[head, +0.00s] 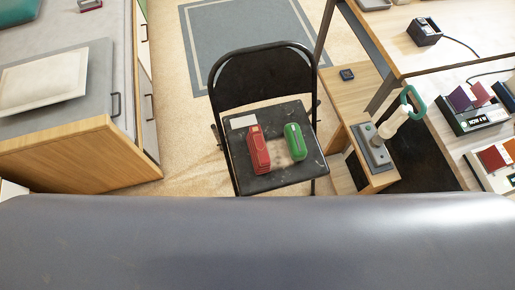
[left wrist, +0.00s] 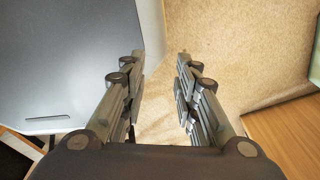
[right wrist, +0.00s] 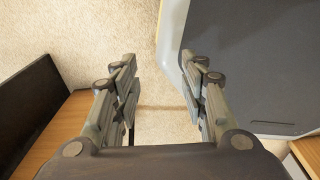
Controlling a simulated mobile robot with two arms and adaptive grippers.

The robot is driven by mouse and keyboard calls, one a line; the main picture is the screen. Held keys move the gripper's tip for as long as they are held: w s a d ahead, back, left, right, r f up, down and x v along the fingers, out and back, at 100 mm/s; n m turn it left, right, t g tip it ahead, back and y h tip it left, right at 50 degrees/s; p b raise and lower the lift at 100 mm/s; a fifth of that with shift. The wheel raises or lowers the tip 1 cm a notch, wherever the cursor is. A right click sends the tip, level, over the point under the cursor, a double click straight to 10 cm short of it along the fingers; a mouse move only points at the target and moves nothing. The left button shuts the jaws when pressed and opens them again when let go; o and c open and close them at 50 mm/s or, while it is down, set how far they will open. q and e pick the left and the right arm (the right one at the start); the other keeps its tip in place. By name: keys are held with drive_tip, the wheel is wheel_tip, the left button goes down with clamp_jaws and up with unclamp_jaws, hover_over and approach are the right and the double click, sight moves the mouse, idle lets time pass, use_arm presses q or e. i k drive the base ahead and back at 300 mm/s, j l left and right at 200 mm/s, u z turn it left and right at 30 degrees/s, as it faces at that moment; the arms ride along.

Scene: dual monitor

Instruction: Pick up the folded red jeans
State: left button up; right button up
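Nothing in view is plainly folded red jeans. A long red object (head: 258,150) lies on the seat of a black folding chair (head: 262,183) in the head view; I cannot tell that it is cloth. A similar green object (head: 295,141) lies to its right, apart from it. My left gripper (left wrist: 160,88) is open and empty above beige floor in the left wrist view. My right gripper (right wrist: 159,90) is open and empty above the floor in the right wrist view. Neither gripper shows in the head view.
A grey-topped cabinet (head: 108,140) stands at left with a pale flat slab (head: 45,82) on it. A wooden desk (head: 400,60) at right carries several small devices. A low wooden shelf (head: 350,100) stands beside the chair. Floor between cabinet and chair is clear.

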sight(260, 157)
drive_tip(key=k+j+u, duration=0.15)
drive_tip(key=k+u, duration=0.3)
drive_tip(key=k+j+u, duration=0.25)
drive_tip(key=u, duration=0.25)
